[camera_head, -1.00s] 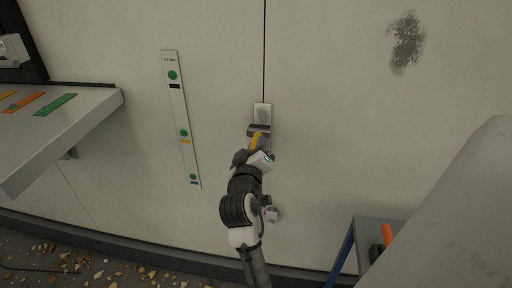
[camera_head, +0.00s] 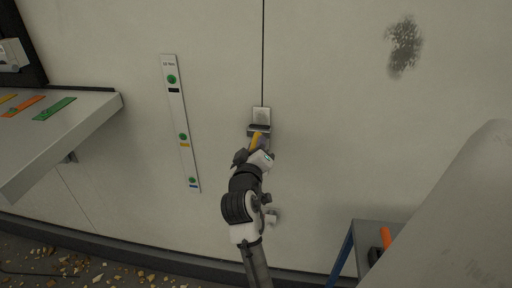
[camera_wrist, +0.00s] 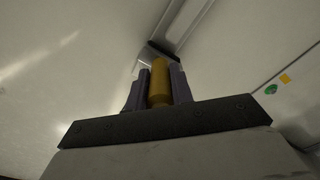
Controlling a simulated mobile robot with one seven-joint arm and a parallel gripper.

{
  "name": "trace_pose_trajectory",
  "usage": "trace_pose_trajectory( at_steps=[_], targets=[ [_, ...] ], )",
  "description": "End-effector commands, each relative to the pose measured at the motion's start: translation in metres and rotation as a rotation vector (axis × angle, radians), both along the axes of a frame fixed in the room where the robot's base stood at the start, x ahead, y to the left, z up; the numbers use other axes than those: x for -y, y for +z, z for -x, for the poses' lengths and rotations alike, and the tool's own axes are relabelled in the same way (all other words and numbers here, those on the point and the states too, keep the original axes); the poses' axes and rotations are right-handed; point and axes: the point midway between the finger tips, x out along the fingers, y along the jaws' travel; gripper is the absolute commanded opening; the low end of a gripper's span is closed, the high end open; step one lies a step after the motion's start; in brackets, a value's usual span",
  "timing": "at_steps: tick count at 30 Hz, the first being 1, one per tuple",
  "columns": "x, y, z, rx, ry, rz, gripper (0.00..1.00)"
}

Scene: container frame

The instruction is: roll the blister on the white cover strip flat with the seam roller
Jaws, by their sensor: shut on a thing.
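The white cover strip (camera_head: 261,114) shows as a short pale piece with a greyish patch, at the lower end of the dark wall seam. The seam roller (camera_head: 259,129) lies across the strip's lower part and hides what is below; whether it touches is hard to tell. My gripper (camera_head: 258,149) is shut on the roller's yellow handle, below the head. In the wrist view the handle (camera_wrist: 160,82) stands between my two grey fingers, with a pale strip-like edge (camera_wrist: 184,20) beyond. I cannot make out the blister clearly.
A marked white gauge strip (camera_head: 180,120) is on the wall to the left. A grey shelf (camera_head: 60,140) with coloured pieces juts out at far left. A small table (camera_head: 382,228) with an orange-handled tool (camera_head: 387,238) stands at lower right. A dark smudge (camera_head: 404,45) marks the wall.

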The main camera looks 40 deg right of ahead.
Motion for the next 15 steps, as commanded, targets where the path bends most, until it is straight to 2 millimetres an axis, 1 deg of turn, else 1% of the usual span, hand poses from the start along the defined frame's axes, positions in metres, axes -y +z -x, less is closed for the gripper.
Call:
trace_pose_trajectory(
  at_steps=[15],
  targets=[
    [-0.002,0.030,0.001,0.002,0.001,0.000,0.00]
  ],
)
